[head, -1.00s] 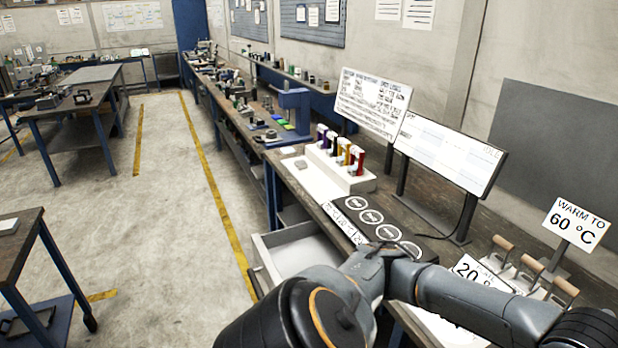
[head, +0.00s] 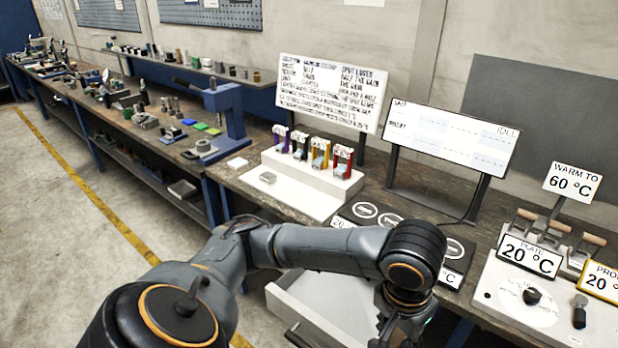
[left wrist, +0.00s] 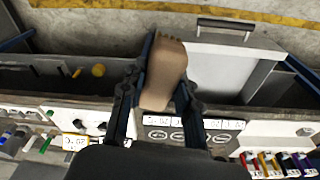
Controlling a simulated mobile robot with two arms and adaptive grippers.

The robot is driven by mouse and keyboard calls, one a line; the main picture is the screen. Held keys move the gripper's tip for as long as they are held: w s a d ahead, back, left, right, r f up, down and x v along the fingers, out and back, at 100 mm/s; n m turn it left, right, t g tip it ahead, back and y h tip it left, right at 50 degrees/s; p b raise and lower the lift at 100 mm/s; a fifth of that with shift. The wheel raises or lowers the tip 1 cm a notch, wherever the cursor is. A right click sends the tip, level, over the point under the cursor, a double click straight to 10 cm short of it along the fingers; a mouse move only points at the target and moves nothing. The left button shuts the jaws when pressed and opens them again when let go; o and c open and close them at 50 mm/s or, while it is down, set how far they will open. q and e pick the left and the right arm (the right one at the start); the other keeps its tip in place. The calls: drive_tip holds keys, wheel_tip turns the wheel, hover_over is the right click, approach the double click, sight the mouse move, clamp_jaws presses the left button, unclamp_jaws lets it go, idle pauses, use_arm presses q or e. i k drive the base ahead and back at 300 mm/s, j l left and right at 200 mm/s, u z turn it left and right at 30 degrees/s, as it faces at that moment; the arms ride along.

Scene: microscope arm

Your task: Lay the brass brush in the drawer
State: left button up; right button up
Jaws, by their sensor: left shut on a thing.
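The drawer (left wrist: 212,62) is pulled open, with a pale, empty-looking floor, and lies just right of the brush in that view. In the head view the drawer (head: 300,312) is partly behind my left arm. My left gripper (head: 393,332) is at the bottom edge there, right of the drawer front, and the brush is not visible. My right gripper is not in view.
Above the drawer the bench holds a row of round marked pads (head: 363,210), a white rack (head: 300,180) with coloured holders, and a display (head: 450,145). A hotplate unit (head: 505,295) with a knob and wooden handles stands at the right. Floor at left is clear.

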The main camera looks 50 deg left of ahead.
sight(360, 296)
drive_tip(key=j, duration=0.65)
drive_tip(key=i+j, duration=0.15)
drive_tip(key=j, duration=0.5)
drive_tip(key=i+j+u, duration=0.1)
drive_tip(key=i+j, duration=0.2)
